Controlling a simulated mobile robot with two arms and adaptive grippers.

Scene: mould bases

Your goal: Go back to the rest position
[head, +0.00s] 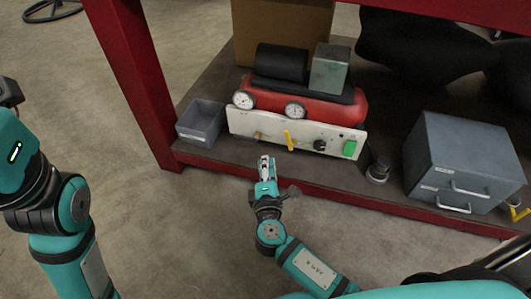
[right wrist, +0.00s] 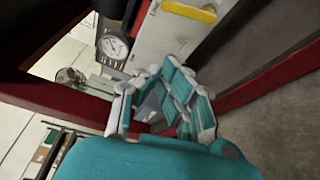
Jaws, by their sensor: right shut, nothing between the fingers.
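My right gripper (head: 266,163) is shut and empty in the head view. It points toward the front edge of the low shelf, in front of the red machine with a white panel (head: 292,134). In the right wrist view, the fingers of my right gripper (right wrist: 163,105) show close up, with nothing held between them. My left arm stands at the left edge of the head view. Its gripper does not show.
The dark shelf (head: 385,198) with a red rim lies ahead. It bears a small grey bin (head: 201,121), the machine with gauges, a small dark round item (head: 377,172) and a grey drawer cabinet (head: 461,160). A red post (head: 135,75) rises at left. Open floor lies in front.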

